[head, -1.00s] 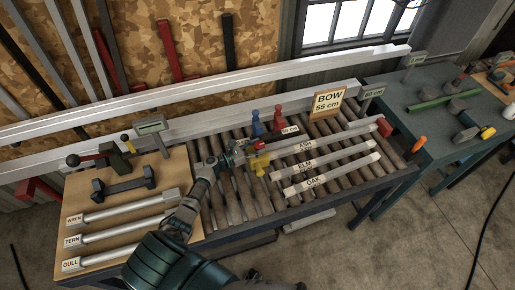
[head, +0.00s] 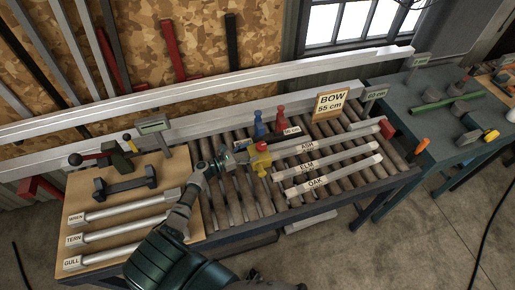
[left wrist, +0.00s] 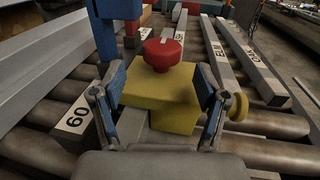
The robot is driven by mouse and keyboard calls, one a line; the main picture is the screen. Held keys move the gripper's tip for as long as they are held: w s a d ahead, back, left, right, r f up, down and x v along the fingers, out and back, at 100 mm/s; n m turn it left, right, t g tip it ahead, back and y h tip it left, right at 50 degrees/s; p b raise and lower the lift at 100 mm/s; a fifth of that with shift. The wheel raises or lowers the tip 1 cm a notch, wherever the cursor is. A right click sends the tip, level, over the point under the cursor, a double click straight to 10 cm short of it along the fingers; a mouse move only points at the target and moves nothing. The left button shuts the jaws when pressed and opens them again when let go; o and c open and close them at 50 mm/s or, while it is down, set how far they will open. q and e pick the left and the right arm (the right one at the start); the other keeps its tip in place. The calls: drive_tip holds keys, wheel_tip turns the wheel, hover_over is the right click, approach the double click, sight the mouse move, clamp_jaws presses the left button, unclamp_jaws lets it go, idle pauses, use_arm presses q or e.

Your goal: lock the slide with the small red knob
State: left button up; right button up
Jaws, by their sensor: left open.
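The slide is a yellow block (head: 263,166) on the roller table, with a small round red knob (head: 262,146) on its top. In the left wrist view the yellow block (left wrist: 150,88) fills the middle, with the red knob (left wrist: 163,52) upright on it and a round yellow knob (left wrist: 237,107) at its right side. My left gripper (head: 236,160) is at the left of the slide. In the left wrist view its open fingers (left wrist: 160,98) stand on either side of the block; I cannot tell whether they touch it. My right gripper is not in view.
A blue post (head: 258,124) and a red post (head: 280,118) stand behind the slide. Labelled bars such as ELM (head: 330,167) lie on the rollers to the right. A BOW 55 cm sign (head: 331,103) stands at the back. A wooden board (head: 85,190) with bars is at left.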

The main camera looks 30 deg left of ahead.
use_arm(q)
drive_tip(key=v, duration=0.7)
drive_tip(key=shift+a, duration=0.1)
